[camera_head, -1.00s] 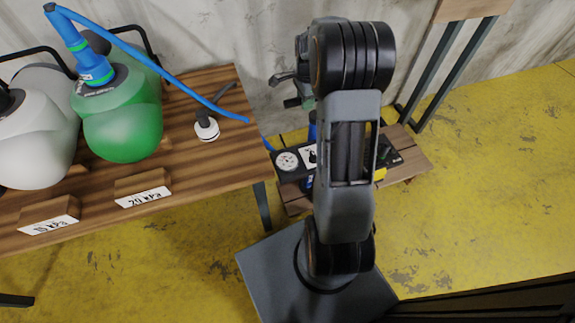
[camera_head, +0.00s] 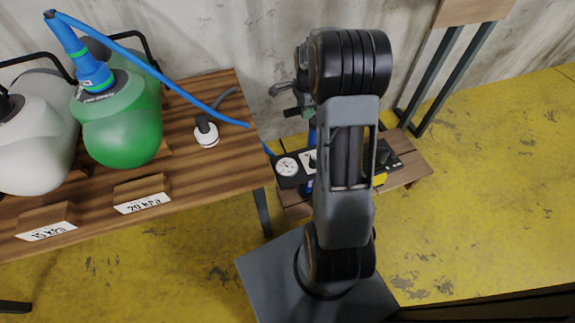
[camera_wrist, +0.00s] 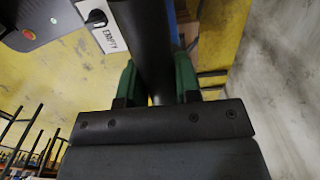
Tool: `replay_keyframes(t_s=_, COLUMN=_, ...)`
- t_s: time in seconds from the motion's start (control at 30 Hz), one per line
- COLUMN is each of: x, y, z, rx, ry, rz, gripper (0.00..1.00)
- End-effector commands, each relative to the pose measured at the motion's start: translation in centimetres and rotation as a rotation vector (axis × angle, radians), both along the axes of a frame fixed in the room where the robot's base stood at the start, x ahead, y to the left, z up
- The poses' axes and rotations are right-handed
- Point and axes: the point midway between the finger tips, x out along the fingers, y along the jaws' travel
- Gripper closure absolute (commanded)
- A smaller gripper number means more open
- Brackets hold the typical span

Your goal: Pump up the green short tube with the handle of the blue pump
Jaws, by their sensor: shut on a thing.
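The green short tube (camera_head: 122,132) lies on the wooden table at left in the head view. A blue hose fitting (camera_head: 95,75) stands in its top, and a blue hose (camera_head: 185,95) runs from it to the right. The blue pump (camera_head: 312,133) is mostly hidden behind my arm, beside the low wooden bench. My gripper (camera_wrist: 155,80) has green fingers and is shut on the pump's dark handle (camera_wrist: 143,35) in the wrist view. In the head view the handle's end (camera_head: 281,88) shows left of my arm.
A white tube (camera_head: 30,145) lies left of the green one. A round gauge (camera_head: 287,166) sits on a dark panel by the pump. A white-and-black valve piece (camera_head: 206,133) stands on the table (camera_head: 200,175). The yellow floor (camera_head: 490,200) at right is clear.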

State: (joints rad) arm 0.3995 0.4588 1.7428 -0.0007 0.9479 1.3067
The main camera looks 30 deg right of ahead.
Motion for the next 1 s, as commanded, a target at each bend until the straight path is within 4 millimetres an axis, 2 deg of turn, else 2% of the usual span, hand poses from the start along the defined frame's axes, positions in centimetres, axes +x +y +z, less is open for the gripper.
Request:
replay_keyframes(t_s=0.03, x=0.1, y=0.0, z=1.9, rx=-0.002, ry=-0.007, rz=-0.001, gripper=1.00)
replay_keyframes(t_s=0.1, x=0.1, y=0.0, z=3.1, rx=-0.002, ry=-0.008, rz=-0.001, gripper=1.00)
replay_keyframes(t_s=1.0, x=0.4, y=-0.2, z=17.9, rx=-0.008, ry=-0.018, rz=-0.001, gripper=1.00)
